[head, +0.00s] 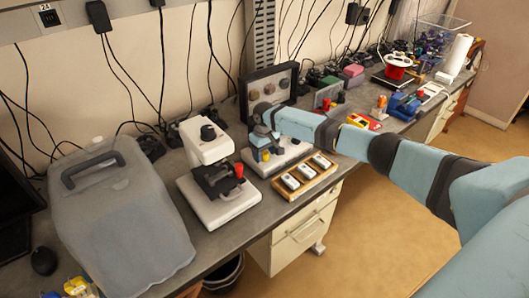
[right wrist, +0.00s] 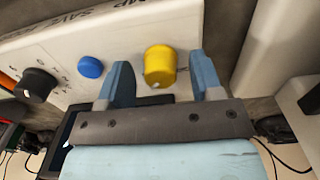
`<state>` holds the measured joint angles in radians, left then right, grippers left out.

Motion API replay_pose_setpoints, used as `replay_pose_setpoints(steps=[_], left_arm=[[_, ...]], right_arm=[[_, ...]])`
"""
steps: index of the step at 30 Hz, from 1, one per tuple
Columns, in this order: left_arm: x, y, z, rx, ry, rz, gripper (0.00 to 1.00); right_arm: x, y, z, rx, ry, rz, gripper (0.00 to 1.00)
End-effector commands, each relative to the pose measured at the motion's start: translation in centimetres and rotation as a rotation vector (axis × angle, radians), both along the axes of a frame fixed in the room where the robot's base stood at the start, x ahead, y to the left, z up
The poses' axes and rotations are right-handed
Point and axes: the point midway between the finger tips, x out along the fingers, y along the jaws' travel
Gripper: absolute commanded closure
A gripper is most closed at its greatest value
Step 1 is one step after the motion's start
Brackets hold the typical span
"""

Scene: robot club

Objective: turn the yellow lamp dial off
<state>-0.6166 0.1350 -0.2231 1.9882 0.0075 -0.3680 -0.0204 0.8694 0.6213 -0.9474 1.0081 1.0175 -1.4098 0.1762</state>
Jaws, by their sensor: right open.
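The yellow lamp dial (right wrist: 160,66) is a round knob on the front of a white box (right wrist: 60,55) with dark lettering. A small pale mark shows low on the dial's face. My right gripper (right wrist: 159,76) is open, with one blue finger on each side of the dial and a visible gap to each; whether the fingers reach past it is unclear. In the head view the dial (head: 265,155) is a small yellow spot just below my right gripper (head: 262,134). My left gripper is out of view.
On the same box are a blue knob (right wrist: 91,67) and a black knob (right wrist: 36,84) with scale marks. A white microscope (head: 207,150) stands left of the box. A wooden tray (head: 283,184) of white devices lies in front of it. Several wires hang behind the bench.

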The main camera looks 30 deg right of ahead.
Motion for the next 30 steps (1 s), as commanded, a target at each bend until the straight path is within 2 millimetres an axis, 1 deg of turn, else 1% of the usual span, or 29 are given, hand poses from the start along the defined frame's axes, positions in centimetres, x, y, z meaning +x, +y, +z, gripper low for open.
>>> replay_pose_setpoints(steps=[3, 4, 5, 6, 8, 9, 10, 20, 26, 30], left_arm=[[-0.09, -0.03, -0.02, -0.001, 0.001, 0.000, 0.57], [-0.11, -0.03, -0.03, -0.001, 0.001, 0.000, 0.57], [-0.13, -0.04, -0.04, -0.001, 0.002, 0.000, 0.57], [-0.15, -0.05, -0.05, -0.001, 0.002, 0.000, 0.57], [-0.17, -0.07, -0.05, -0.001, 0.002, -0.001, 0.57], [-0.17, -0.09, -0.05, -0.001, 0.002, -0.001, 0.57], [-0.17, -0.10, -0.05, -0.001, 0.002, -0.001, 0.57], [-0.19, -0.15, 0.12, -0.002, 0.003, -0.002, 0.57], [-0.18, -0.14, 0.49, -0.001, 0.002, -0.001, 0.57], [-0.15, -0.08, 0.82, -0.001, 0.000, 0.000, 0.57]], right_arm=[[0.00, 0.01, 0.01, 0.000, 0.000, 0.000, 0.40], [0.00, 0.01, 0.02, 0.000, 0.000, 0.000, 0.45], [0.00, 0.01, 0.02, 0.000, 0.000, 0.000, 0.52], [0.00, 0.01, 0.02, 0.000, 0.000, 0.000, 0.61], [0.00, 0.00, 0.03, 0.000, 0.000, 0.000, 0.75], [0.00, 0.01, 0.03, 0.000, 0.000, 0.000, 0.84], [0.00, 0.00, 0.04, 0.000, 0.000, 0.000, 0.89], [0.00, 0.02, 0.09, -0.001, 0.000, 0.036, 0.89], [0.03, 0.08, 0.19, 0.001, -0.001, 0.139, 0.89], [0.02, 0.05, 0.19, 0.001, -0.001, 0.252, 0.89]])
